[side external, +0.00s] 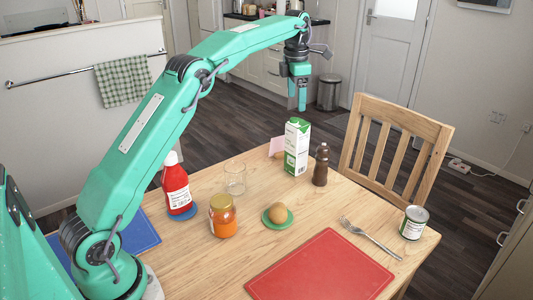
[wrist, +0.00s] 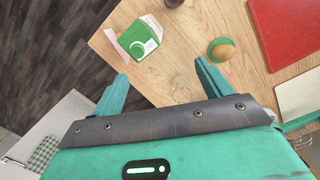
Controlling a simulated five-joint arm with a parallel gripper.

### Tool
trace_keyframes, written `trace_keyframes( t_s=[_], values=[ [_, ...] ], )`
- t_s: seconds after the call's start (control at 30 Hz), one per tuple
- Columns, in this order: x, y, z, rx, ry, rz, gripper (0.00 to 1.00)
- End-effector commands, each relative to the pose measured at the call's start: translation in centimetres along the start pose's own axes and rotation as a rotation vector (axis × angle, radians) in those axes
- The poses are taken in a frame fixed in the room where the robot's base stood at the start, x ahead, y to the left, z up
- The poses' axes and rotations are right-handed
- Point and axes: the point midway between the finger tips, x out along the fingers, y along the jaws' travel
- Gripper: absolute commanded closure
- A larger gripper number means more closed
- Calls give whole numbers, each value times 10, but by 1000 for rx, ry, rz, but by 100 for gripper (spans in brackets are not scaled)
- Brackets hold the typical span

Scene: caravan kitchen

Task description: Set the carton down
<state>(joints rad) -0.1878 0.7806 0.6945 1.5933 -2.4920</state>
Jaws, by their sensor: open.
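The carton (side external: 296,147) is white and green and stands upright on the wooden table (side external: 333,203), close to its far edge.
A brown bottle (side external: 320,165) stands just right of the carton, and a pink card (side external: 277,146) is beside it. A glass (side external: 235,178), a ketchup bottle (side external: 176,188), an orange jar (side external: 222,216) and a can (side external: 413,223) also stand on the table. A chair (side external: 395,140) is behind.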

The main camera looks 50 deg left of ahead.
Motion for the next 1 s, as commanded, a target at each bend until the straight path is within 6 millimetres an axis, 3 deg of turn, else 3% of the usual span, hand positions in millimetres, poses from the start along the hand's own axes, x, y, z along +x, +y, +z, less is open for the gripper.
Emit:
trace_keyframes(
  t_s=[0.2,0.5,0.7,1.0],
  values=[
    [-39,-30,-17,314,-38,35,22],
    [-74,-74,-52,745,-73,99,22],
    [-88,-106,-81,1031,-84,151,22],
    [-94,-154,-133,1459,-82,243,22]
  ],
)
